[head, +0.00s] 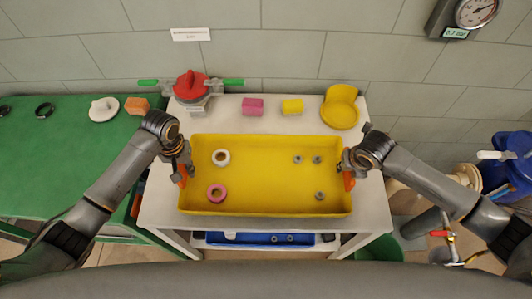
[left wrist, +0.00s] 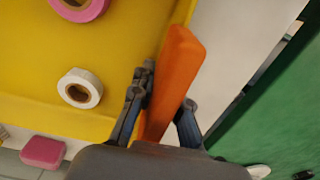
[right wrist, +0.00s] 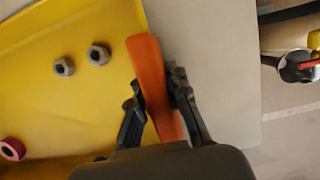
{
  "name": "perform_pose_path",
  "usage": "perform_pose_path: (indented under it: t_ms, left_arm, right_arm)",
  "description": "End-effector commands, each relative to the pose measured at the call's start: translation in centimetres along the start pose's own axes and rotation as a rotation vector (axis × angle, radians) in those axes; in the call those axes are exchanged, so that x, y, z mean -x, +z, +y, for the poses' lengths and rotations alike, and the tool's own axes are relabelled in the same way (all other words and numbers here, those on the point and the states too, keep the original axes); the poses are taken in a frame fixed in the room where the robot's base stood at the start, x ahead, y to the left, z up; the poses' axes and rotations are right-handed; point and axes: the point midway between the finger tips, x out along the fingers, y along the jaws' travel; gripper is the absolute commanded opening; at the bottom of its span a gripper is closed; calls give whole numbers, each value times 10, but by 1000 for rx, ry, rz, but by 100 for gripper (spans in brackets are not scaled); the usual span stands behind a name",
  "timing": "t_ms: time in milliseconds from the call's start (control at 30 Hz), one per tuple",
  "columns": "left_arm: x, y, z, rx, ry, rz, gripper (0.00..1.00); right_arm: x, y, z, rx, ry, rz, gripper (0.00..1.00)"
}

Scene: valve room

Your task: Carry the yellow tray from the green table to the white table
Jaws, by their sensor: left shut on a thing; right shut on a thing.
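The yellow tray (head: 265,180) is over the white table (head: 165,205); I cannot tell whether it rests on the top or hangs just above it. It holds a white tape roll (head: 221,157), a pink tape roll (head: 217,193) and several grey nuts (head: 319,195). My left gripper (head: 182,172) is shut on the tray's left orange handle (left wrist: 172,80). My right gripper (head: 347,172) is shut on the right orange handle (right wrist: 153,85). The green table (head: 60,150) stands at the left.
Behind the tray on the white table are a red-handled valve (head: 192,86), a pink block (head: 252,107), a yellow block (head: 292,107) and a yellow bowl (head: 341,107). A blue tray (head: 260,239) sits on the lower shelf. A blue drum (head: 510,165) stands right.

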Motion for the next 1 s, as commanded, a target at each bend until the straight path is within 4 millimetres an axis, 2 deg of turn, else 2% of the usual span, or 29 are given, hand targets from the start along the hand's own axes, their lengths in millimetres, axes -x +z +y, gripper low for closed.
perform_pose_path:
  t_ms: [33, 100, 133, 400, 533, 667, 1000]
  left_arm:
    - [-1, 0, -1, 1, -1, 0, 22]
    - [0, 0, -1, 1, -1, 0, 36]
    - [0, 0, 0, 1, -1, 0, 38]
    - [0, 0, 0, 0, 0, 0, 38]
    - [8, -1, 0, 0, -1, 1, 38]
    - [30, -1, 0, 0, 0, 4, 38]
    - [99, -1, 0, -1, 0, 3, 38]
  right_arm:
    - [-1, 0, -1, -1, -2, -1, 22]
    - [0, 0, -1, 0, -2, 0, 36]
    - [0, 0, -1, 0, -2, 0, 38]
    - [0, 0, 0, 0, -1, 0, 38]
    - [0, 0, 0, 0, 0, 0, 38]
    - [0, 0, 0, 0, 0, 0, 38]
    - [0, 0, 0, 0, 0, 0, 38]
